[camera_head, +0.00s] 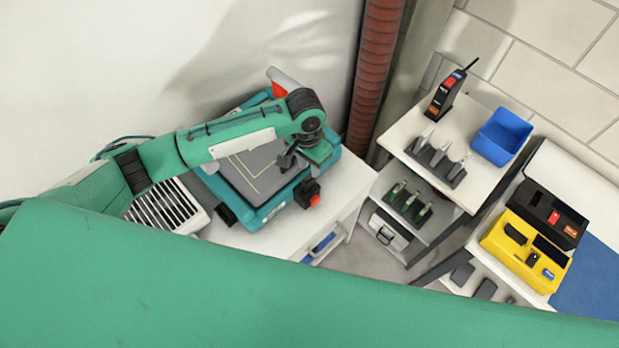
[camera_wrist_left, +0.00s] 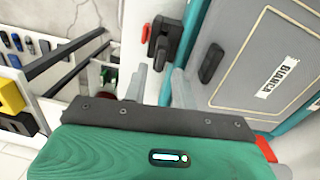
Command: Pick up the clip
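A teal case with a grey lid (camera_head: 255,175) stands on the white cabinet; its lid, marked BIANCA, also shows in the wrist view (camera_wrist_left: 265,50). A black clip-like piece with a red part (camera_head: 308,193) sits at the case's right corner. It seems to be the black and red piece in the wrist view (camera_wrist_left: 163,40); I cannot tell for sure that this is the clip. My left gripper (camera_head: 287,160) is over the case's right side. In the wrist view its two grey fingers (camera_wrist_left: 159,82) stand apart with nothing seen between them. My right gripper is not in view.
A white cabinet top (camera_head: 270,240) carries the case. To the right stand a shelf unit (camera_head: 395,135) with a blue bin (camera_head: 501,137) and small tools, and a yellow tray (camera_head: 525,250). A red-brown pipe (camera_head: 374,75) rises behind. A large green surface hides the foreground.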

